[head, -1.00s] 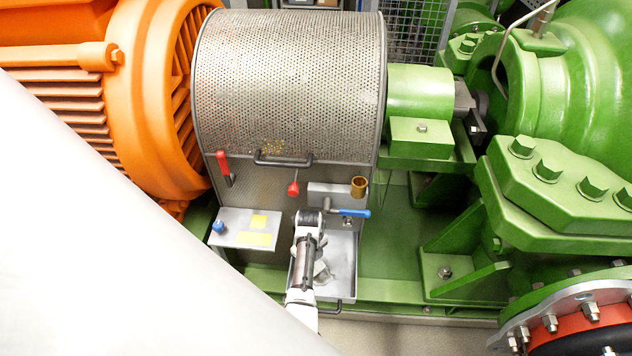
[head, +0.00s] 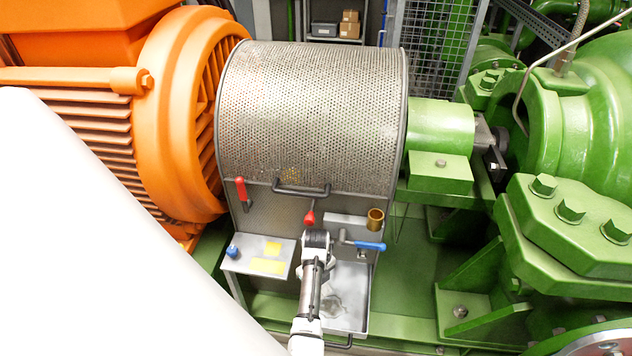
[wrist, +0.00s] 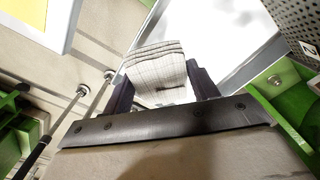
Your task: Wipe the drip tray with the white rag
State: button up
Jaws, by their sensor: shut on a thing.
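The white rag (wrist: 155,72) is folded and clamped between the two dark fingers of my gripper (wrist: 163,85) in the wrist view. The metal drip tray (wrist: 243,50) lies beyond the rag there, with cloudy grey patches on its surface. I cannot tell whether the rag touches it. In the head view, the drip tray (head: 354,285) sits low in front of the perforated guard, with a greyish smear on its floor.
A blue-handled valve (head: 368,246) and a brass cup (head: 376,218) are just above the tray. A small shelf (head: 240,262) with yellow notes and a blue knob is to the left. The perforated guard (head: 310,110) stands behind. Green base floor is open right of the tray.

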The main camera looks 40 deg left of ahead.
jog(key=shift+r, duration=0.9)
jog(key=shift+r, duration=1.55)
jog(key=shift+d+f, duration=0.1)
